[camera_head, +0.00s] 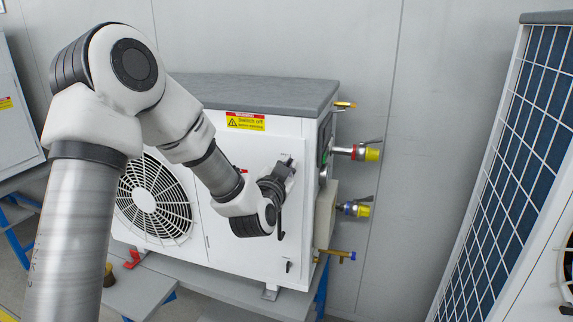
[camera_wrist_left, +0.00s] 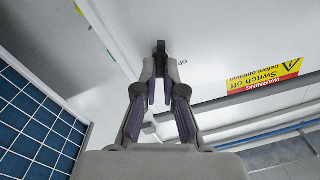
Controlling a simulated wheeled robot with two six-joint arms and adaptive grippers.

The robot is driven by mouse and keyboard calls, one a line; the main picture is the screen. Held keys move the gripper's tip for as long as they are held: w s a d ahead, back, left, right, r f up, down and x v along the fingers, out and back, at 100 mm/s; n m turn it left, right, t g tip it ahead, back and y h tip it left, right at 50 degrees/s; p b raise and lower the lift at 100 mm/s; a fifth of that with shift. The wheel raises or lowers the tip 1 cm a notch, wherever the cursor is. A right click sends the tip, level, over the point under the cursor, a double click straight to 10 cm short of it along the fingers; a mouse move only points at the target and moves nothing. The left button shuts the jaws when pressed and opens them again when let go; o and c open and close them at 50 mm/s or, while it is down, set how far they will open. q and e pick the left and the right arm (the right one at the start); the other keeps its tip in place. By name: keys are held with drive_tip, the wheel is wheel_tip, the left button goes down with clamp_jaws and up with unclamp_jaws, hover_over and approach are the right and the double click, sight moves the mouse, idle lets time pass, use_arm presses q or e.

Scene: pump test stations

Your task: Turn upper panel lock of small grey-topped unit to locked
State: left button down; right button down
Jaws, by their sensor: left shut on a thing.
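The small grey-topped unit (camera_head: 252,90) stands on a bench, its white front with a round fan grille (camera_head: 152,198) facing me. My left gripper (camera_head: 286,168) is at the upper right of the front panel. In the left wrist view my left gripper (camera_wrist_left: 160,75) has its fingertips shut on the black upper panel lock (camera_wrist_left: 160,47). The fingers cover part of the lock, and I cannot tell its exact turn. A second, lower black lock (camera_head: 288,267) shows further down the panel. My right gripper is not in view.
Valves with yellow caps (camera_head: 372,154) and a lower brass valve (camera_head: 340,255) stick out from the unit's right side. A large unit with a blue grille (camera_head: 535,110) stands at the right. A yellow warning label (camera_head: 245,122) is above the panel.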

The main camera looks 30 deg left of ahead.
use_arm(q)
drive_tip(key=shift+w+d+f+m+p, duration=0.15)
drive_tip(key=shift+m+p, duration=0.45)
drive_tip(key=shift+m, duration=1.55)
drive_tip(key=shift+s+d+f+m+p, duration=0.15)
drive_tip(key=shift+m+p, duration=0.45)
drive_tip(key=shift+m, duration=1.6)
drive_tip(key=shift+w+d+f+m+p, duration=0.15)
drive_tip(key=shift+m+p, duration=0.45)
drive_tip(key=shift+m, duration=1.55)
drive_tip(key=shift+a+f, duration=0.1)
drive_tip(key=c, duration=1.3)
unclamp_jaws()
